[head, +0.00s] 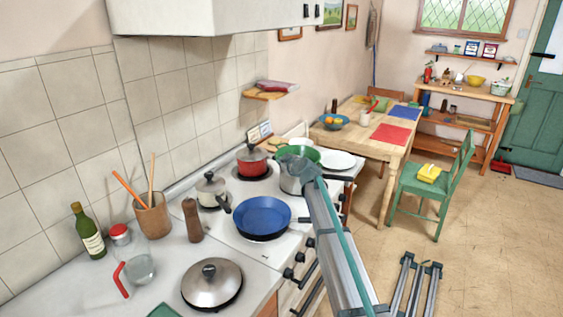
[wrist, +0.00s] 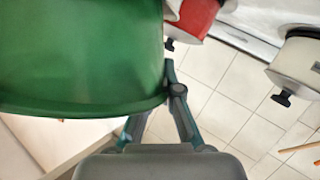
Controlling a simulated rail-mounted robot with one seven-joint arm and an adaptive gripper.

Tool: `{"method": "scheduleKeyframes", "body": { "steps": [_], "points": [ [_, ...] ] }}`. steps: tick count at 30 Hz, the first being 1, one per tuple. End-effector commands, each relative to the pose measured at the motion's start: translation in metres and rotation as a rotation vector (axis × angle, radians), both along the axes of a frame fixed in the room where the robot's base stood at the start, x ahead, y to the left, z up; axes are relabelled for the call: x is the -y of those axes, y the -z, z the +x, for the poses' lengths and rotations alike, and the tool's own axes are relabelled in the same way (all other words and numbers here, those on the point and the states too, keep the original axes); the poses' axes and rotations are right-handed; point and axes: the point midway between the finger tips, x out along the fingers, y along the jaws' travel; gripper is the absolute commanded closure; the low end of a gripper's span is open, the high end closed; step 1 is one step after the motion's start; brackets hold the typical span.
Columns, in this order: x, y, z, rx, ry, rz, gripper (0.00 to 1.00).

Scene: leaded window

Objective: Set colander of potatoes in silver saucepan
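The green colander (head: 307,153) is at the far right of the stove in the head view, tilt hard to judge. In the wrist view the colander (wrist: 80,55) fills the upper left, very close. The silver saucepan (head: 290,184) shows just below and in front of it, partly hidden by my arm. My gripper (head: 296,163) is at the colander's near side, above the saucepan. In the wrist view my gripper (wrist: 171,88) has its fingers closed together at the colander's rim, seemingly pinching it. The potatoes cannot be made out.
A red pot (head: 252,161), a cream pot (head: 211,190) and a blue frying pan (head: 263,216) stand on the stove to the left. A white plate (head: 338,160) lies to the right. A dining table (head: 393,150) stands beyond.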

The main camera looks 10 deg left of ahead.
Motion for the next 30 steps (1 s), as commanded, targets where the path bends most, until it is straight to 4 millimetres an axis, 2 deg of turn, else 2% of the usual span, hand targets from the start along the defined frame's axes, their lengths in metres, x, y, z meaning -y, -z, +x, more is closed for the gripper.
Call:
{"method": "scheduleKeyframes", "body": {
  "steps": [29, 30],
  "points": [
    [0.0, 0.011, 0.0, 0.001, 0.0, 0.001, 1.0],
    [0.0, 0.011, 0.0, -0.001, -0.001, 0.001, 0.94]
  ]
}}
